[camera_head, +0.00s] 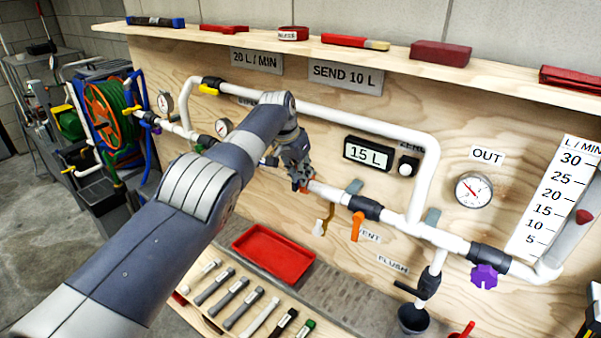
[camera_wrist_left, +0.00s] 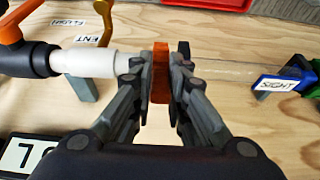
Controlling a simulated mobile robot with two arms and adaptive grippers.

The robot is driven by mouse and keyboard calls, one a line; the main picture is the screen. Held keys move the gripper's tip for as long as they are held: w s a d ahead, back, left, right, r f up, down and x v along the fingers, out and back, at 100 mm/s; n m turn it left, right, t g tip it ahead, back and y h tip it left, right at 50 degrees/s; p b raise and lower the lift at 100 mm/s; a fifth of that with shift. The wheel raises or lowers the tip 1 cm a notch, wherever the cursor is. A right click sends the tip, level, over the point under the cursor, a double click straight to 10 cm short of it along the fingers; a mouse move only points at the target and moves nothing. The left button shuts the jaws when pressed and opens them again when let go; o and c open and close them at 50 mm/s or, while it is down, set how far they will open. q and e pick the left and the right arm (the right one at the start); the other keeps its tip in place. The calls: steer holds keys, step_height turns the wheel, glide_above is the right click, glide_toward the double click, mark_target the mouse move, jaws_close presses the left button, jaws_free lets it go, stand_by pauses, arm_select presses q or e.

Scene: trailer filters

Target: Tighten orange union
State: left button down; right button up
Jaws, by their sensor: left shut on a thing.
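The orange union (camera_wrist_left: 160,84) is a narrow orange ring on the pipe line, upright between my left fingers in the left wrist view. My left gripper (camera_wrist_left: 162,70) is shut on it, one finger on each side. In the head view, my left gripper (camera_head: 301,178) is at the pipe, and only a bit of the orange union (camera_head: 304,187) shows below the fingers. The white pipe (camera_wrist_left: 92,62) runs off to one side of the union. My right gripper is not in view.
A black valve with an orange handle (camera_head: 357,226) sits along the pipe. The display (camera_head: 368,153) above reads 15 L. A blue piece marked SIGHT (camera_wrist_left: 284,84) is beyond the fingers. A red tray (camera_head: 273,281) and several filters lie below.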

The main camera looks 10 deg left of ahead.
arm_select(q)
steer(key=c, duration=1.6)
jaws_free()
steer(key=shift+f, duration=0.1)
steer(key=shift+o, duration=0.2)
steer(key=shift+v, duration=0.95)
steer(key=shift+s+a+r, duration=0.1)
steer(key=shift+s+r, duration=0.1)
steer(key=shift+r, duration=0.35)
steer(key=v, duration=0.9)
